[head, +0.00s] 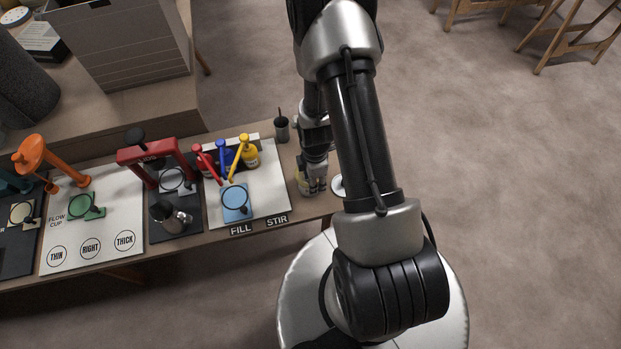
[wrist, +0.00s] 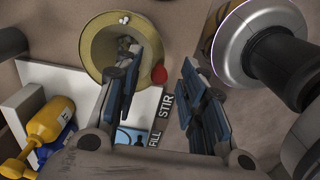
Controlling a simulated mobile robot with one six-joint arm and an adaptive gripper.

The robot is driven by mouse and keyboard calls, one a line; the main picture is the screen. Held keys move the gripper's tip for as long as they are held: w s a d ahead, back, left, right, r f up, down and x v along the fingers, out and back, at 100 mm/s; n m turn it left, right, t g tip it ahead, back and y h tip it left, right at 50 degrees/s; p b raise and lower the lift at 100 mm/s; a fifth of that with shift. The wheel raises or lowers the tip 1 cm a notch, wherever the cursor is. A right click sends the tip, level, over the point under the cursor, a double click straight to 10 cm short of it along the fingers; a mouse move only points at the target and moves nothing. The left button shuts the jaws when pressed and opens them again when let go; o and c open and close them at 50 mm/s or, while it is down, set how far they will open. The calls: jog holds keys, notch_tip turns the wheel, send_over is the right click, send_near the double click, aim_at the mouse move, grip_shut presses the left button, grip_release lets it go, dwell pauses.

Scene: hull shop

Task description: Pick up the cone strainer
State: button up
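A round, hollow, dull-yellow vessel, which looks like the cone strainer, shows its open rim in the wrist view (wrist: 84,42). Some small grey and white bits are visible inside it. A small red knob (wrist: 159,75) shows near its rim; I cannot tell if it is attached. In the head view the yellowish vessel (head: 304,186) is at the right end of the bench, partly hidden by my gripper (head: 314,190). In the wrist view my gripper (wrist: 163,72) is open, its fingers apart. The left finger overlaps the vessel's rim in the picture; contact cannot be told.
A white board (head: 272,195) holds red, blue and yellow bottles and a light-blue pad (head: 236,203). A dark cup (head: 282,130) stands behind. A red press (head: 155,152) and metal jug (head: 172,218) are left. A white disc (head: 337,186) is partly hidden by my arm.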

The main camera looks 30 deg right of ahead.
jog(key=shift+f, duration=0.7)
grip_shut()
